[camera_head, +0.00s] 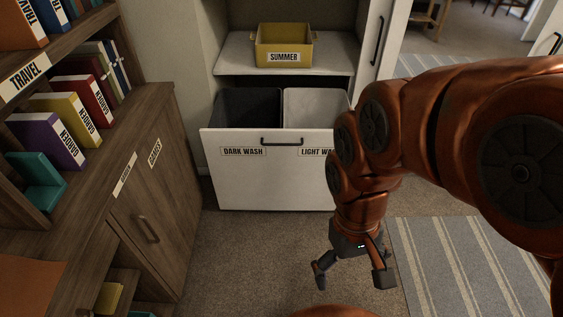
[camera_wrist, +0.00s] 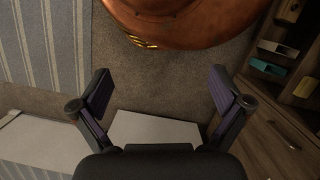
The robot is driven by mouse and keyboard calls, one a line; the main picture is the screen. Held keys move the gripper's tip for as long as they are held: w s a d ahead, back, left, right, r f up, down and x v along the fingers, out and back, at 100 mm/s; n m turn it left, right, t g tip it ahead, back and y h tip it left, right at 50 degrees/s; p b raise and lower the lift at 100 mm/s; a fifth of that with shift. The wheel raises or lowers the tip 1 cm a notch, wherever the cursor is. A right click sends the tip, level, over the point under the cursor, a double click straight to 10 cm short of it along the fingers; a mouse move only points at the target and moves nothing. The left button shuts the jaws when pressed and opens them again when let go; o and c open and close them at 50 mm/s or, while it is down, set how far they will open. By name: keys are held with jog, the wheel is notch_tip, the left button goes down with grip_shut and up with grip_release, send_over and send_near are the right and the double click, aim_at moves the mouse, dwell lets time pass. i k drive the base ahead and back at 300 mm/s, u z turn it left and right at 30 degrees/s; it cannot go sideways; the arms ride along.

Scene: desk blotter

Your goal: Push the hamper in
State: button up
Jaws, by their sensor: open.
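The hamper (camera_head: 265,182) is a white pull-out drawer front with a dark handle (camera_head: 282,142) and labels reading "DARK WASH" and, partly hidden by my arm, "LIGHT WA...". It stands pulled out from the cabinet, and a dark bin (camera_head: 248,105) and a light bin (camera_head: 315,105) show inside it. My gripper (camera_head: 348,283) is open and empty, pointing down above the carpet in front of the hamper's right side, apart from it. In the wrist view my open fingers (camera_wrist: 160,95) have carpet between them, with a pale panel at the lower middle.
A yellow "SUMMER" bin (camera_head: 283,50) sits on the shelf above the hamper. A wooden bookcase (camera_head: 150,215) with labelled books stands at the left. A striped rug (camera_head: 445,270) lies at the right. Bare carpet (camera_head: 245,255) lies in front of the hamper.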

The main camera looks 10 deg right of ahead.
aim_at(255, 163)
jog(key=u, duration=0.55)
jog(key=k, duration=0.65)
jog(key=u, duration=0.55)
jog(key=i, duration=1.25)
jog(key=z, duration=0.8)
